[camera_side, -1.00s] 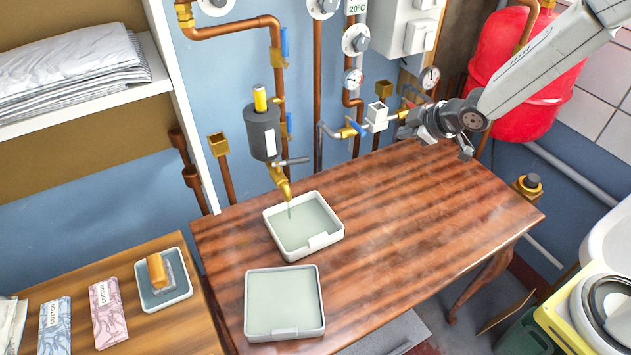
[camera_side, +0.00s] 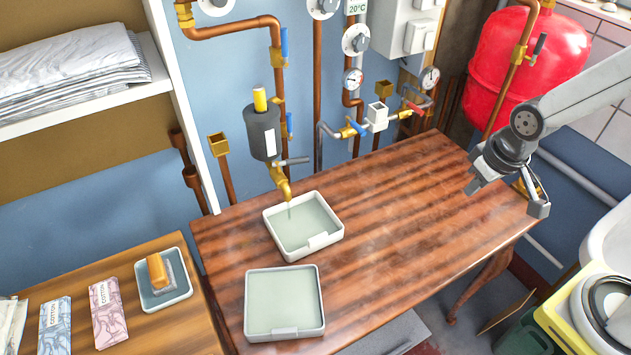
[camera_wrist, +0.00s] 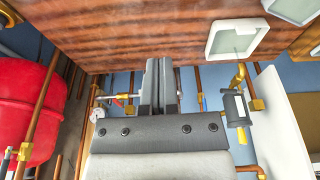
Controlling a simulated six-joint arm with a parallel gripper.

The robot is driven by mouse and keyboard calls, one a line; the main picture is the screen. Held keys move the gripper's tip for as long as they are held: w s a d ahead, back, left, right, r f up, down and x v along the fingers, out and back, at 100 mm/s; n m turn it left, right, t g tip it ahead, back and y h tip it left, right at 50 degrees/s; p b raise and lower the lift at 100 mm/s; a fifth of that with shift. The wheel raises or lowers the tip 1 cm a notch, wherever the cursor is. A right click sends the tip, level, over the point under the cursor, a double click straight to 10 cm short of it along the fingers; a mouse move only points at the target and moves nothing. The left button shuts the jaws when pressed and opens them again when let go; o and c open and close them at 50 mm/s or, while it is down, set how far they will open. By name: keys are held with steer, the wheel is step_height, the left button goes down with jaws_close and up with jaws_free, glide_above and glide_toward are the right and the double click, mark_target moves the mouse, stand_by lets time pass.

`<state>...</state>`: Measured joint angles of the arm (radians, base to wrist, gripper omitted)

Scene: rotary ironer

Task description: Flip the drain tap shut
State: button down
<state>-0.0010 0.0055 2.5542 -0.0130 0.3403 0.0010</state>
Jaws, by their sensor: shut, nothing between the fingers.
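A brass tap (camera_side: 281,184) with a grey lever (camera_side: 293,161) hangs below a dark grey cylinder (camera_side: 262,133) on the wall. Its lever sticks out sideways to the right, and its spout points down over a pale tray (camera_side: 326,241). A thin pale streak below the spout may be water. The spout also shows in the wrist view (camera_wrist: 240,74), right of my fingers. My gripper (camera_side: 473,187) is above the right part of the table, well right of the tap and touching nothing. In the wrist view its fingers (camera_wrist: 159,62) are together and empty.
A second tray (camera_side: 284,297) sits at the table's front left. The middle and right of the wooden table (camera_side: 400,220) are clear. A valve with a blue lever (camera_side: 357,128) and a red lever (camera_side: 415,108) are on the wall pipes. A red tank (camera_side: 527,60) stands behind my arm.

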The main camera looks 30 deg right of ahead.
steer(key=w+a+r+n+t+y, duration=0.1)
steer(key=w+a+n+t, duration=0.2)
steer(key=w, duration=0.5)
steer(key=w+a+r+n+t, duration=0.1)
steer(key=w+n+t, duration=0.1)
steer(key=w+n, duration=0.5)
steer(key=w+a+f+n+y, duration=0.1)
steer(key=w+a+n+y, duration=0.5)
steer(key=a, duration=0.3)
steer(key=shift+w+a+f+n+y, duration=0.2)
steer(key=shift+w+a+n+y, duration=0.15)
steer(key=shift+w+n, duration=0.5)
glide_toward(292, 161)
steer(key=shift+x, duration=3.2)
steer(key=shift+w, duration=0.1)
